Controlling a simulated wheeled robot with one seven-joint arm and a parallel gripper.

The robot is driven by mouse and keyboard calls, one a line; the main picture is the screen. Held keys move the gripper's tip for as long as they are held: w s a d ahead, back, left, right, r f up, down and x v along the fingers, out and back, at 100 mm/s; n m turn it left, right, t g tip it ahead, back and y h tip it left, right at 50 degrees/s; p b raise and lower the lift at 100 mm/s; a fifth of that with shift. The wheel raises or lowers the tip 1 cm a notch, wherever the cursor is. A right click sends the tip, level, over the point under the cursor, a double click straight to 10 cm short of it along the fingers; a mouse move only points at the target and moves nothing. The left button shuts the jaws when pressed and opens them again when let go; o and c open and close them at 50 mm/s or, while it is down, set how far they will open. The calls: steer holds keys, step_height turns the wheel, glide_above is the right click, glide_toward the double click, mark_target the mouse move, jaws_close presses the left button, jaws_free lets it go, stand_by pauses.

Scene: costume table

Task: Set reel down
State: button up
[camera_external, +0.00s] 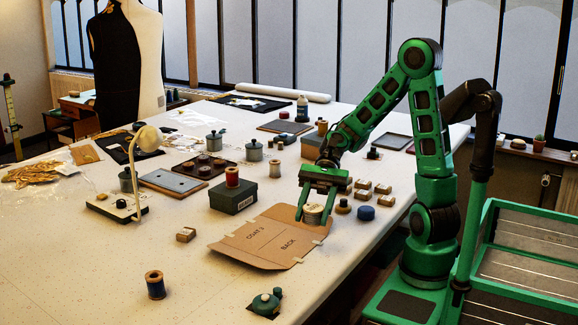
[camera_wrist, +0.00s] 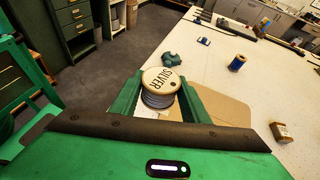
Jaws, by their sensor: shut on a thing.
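The reel (camera_external: 314,213) has a pale top disc marked "SILVER" and grey thread wound below it. It also shows in the wrist view (camera_wrist: 160,84). My gripper (camera_external: 315,219) points down and is shut on the reel, one green finger on each side. The reel looks upright. It is at the right end of the brown card pattern (camera_external: 258,243) marked "COAT 3 BACK". I cannot tell whether its base touches the card or hangs just above it.
A small wooden spool (camera_external: 343,206) and a blue round tin (camera_external: 366,213) stand close to the right. Small tan boxes (camera_external: 363,184) lie behind. A dark green box (camera_external: 233,197) with a red spool is to the left.

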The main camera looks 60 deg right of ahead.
steer(key=w+d+m+t, duration=0.1)
steer(key=w+d, duration=0.2)
steer(key=d, duration=0.2)
steer(key=w+d+m+t, duration=0.2)
steer(key=w+d, duration=0.2)
steer(key=d, duration=0.1)
steer(key=w+d+f+m+t, duration=0.1)
steer(key=w+d+t, duration=0.1)
steer(key=d, duration=0.4)
steer(key=shift+w+m+y, duration=0.4)
steer(key=shift+w, duration=0.5)
steer(key=d+f+m+t, duration=0.1)
steer(key=d, duration=0.2)
steer(key=w+d+f+m+t, duration=0.1)
steer(key=d+f, duration=0.1)
steer(key=d, duration=0.2)
steer(key=w+d+f+t, duration=0.1)
steer(key=d+f, duration=0.1)
steer(key=d, duration=0.2)
steer(key=shift+f+m+h, duration=0.1)
steer(key=shift+m+h, duration=0.2)
steer(key=shift+m, duration=0.1)
steer(key=shift+f, duration=1.9)
steer(key=o, duration=1.1)
steer(key=shift+f, duration=0.1)
